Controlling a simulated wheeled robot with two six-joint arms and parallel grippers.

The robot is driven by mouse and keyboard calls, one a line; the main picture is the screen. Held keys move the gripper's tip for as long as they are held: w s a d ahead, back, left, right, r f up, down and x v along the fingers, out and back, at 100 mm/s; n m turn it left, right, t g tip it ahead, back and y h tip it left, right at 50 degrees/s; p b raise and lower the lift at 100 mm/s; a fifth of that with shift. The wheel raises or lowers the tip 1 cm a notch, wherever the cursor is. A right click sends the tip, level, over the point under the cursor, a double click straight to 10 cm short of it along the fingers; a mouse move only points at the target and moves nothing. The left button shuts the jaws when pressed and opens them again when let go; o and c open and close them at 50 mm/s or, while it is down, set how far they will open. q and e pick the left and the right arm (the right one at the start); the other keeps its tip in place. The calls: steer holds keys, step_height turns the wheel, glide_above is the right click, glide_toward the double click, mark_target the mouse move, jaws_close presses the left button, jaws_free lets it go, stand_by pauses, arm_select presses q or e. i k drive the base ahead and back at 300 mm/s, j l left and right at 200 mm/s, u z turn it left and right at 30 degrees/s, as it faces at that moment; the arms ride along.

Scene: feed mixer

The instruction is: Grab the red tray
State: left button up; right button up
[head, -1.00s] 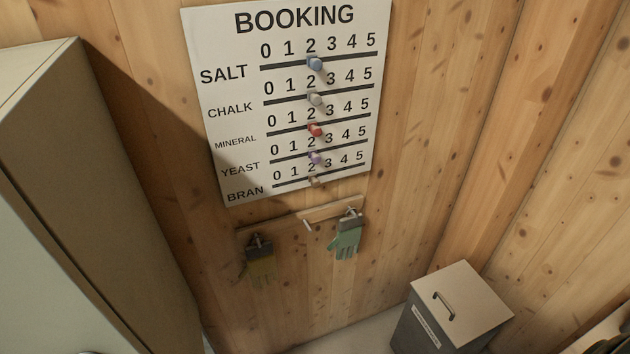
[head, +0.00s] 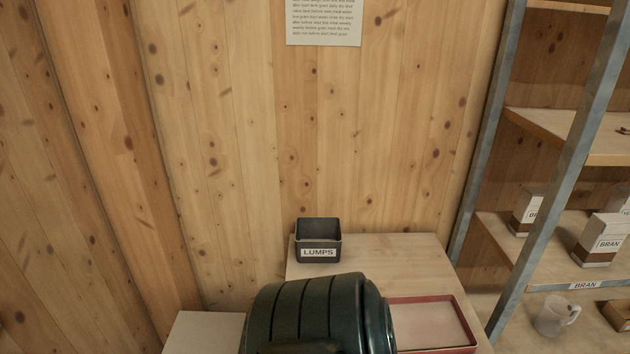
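The red tray (head: 474,325) lies on the wooden table at the lower middle right of the head view. It is a shallow rectangle with a red rim and a pale inside. Its left part is hidden behind a dark green ribbed drum (head: 300,315), which stands in front of it. Neither of my grippers is in view.
A black box labelled LUMPS (head: 318,241) stands at the back left of the table (head: 400,262). To the right is a metal-framed shelf (head: 545,185) with BRAN boxes (head: 602,240) and a white mug (head: 555,316). The table's back right part is clear.

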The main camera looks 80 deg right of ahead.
mark_target(430, 324)
steer(key=z, duration=3.55)
